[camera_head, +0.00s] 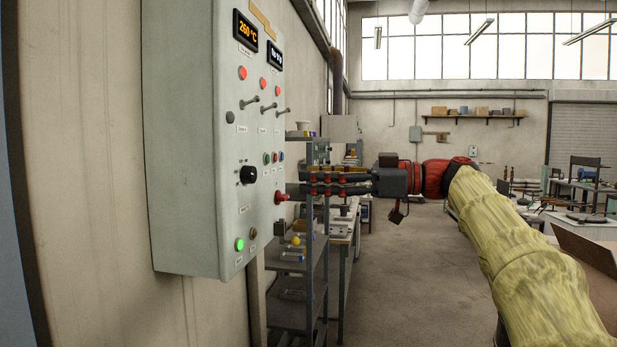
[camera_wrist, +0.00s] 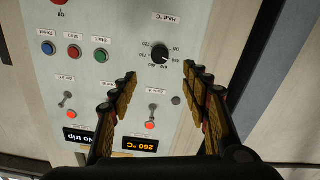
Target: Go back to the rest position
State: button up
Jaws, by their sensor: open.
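My gripper (camera_head: 292,189) is at the end of my arm in the head view, its fingers pointing left toward the grey control panel (camera_head: 180,140). In the wrist view my gripper (camera_wrist: 158,77) is open, with two separate dark fingers with tan pads and nothing between them. The panel fills much of that view upside down, with its black heat knob (camera_wrist: 160,53) just beyond the fingertips. The knob also shows in the head view (camera_head: 248,174). The fingers look apart from the panel, but the exact gap cannot be told.
The panel's display (camera_head: 246,30) reads 260 °C, and a green light (camera_head: 240,244) glows low on it. A red button (camera_head: 281,197) stands out near the fingertips. A metal shelf rack (camera_head: 300,265) stands below my gripper. The floor (camera_head: 405,270) in the middle is clear.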

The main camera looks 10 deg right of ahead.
jog(key=w+d+f+m+t+h, duration=0.1)
jog(key=w+d+f+m+h, duration=0.15)
jog(key=f+m, duration=0.3)
jog(key=w+d+f+m+t+h, duration=0.1)
jog(key=w+f+m+h, duration=0.2)
jog(key=f, duration=0.4)
jog(key=s+d+f+m+g+h, duration=0.1)
jog(key=s+f+m+h, duration=0.2)
jog(key=f, duration=0.4)
jog(key=s+d+f+m+h, duration=0.1)
jog(key=s+f+m, duration=0.1)
jog(key=f+m, duration=0.3)
jog(key=s+d+f+m+g+h+p, duration=0.1)
jog(key=s+d+f+h+p, duration=0.15)
jog(key=s+f, duration=0.6)
jog(key=s+d+f+m+g+h+p, duration=0.1)
jog(key=s+f+g+h, duration=0.15)
jog(key=s+f, duration=0.65)
jog(key=s+r+n+t+h+p, duration=0.1)
jog(key=s+p, duration=0.1)
jog(key=s, duration=0.6)
jog(key=s+r+n+t+h+p, duration=0.1)
jog(key=s, duration=0.8)
jog(key=shift+a+r+p, duration=0.25)
jog(key=shift+a+p, duration=0.1)
jog(key=shift+a, duration=0.1)
